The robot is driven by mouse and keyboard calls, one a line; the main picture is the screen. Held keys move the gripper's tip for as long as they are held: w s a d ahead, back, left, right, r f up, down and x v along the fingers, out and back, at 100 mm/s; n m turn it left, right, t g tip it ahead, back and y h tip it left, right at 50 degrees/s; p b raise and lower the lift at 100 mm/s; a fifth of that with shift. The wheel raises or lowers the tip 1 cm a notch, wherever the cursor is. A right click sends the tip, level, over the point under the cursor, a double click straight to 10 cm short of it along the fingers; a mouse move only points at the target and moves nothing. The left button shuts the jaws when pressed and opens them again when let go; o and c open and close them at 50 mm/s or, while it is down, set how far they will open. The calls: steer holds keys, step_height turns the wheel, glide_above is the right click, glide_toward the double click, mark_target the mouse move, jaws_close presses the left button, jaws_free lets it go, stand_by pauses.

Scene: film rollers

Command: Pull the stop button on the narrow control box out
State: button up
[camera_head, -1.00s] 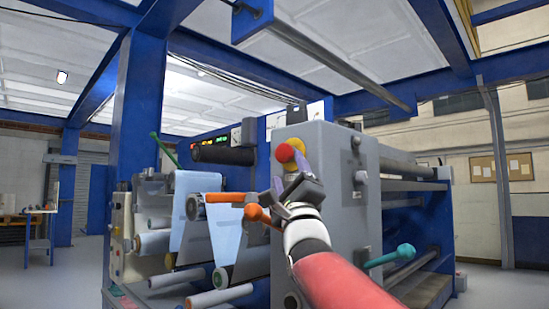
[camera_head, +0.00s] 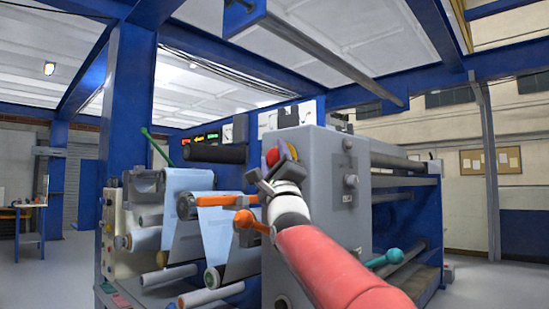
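The stop button is a red knob (camera_head: 272,157) with a yellow base, standing out from the side of the tall, narrow grey control box (camera_head: 318,190). My gripper (camera_head: 279,163) is in front of it, at the end of my red and white arm. Its fingers look spread, one just below the red knob and one across its right side. They partly cover the button and its yellow base. I cannot tell whether they touch it.
Orange handles (camera_head: 232,201) and film rollers (camera_head: 190,206) lie left of my gripper. A teal-knobbed lever (camera_head: 393,256) sticks out at lower right. A beige panel with buttons (camera_head: 108,235) stands at far left. Open floor lies on both sides.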

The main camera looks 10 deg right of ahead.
steer(key=c, duration=0.9)
steer(key=shift+s+a+f+b, duration=0.3)
steer(key=shift+a+b, duration=0.1)
steer(key=shift+b, duration=0.45)
steer(key=shift+a+r, duration=0.15)
steer(key=shift+r, duration=0.1)
steer(key=o, duration=1.4)
steer(key=shift+s, duration=0.1)
steer(key=shift+c, duration=0.2)
steer(key=b+v, duration=0.3)
steer(key=v, duration=0.4)
steer(key=shift+s+f+b, duration=0.25)
steer(key=shift+f+b, duration=0.05)
steer(key=shift+b, duration=0.1)
steer(key=shift+s, duration=0.1)
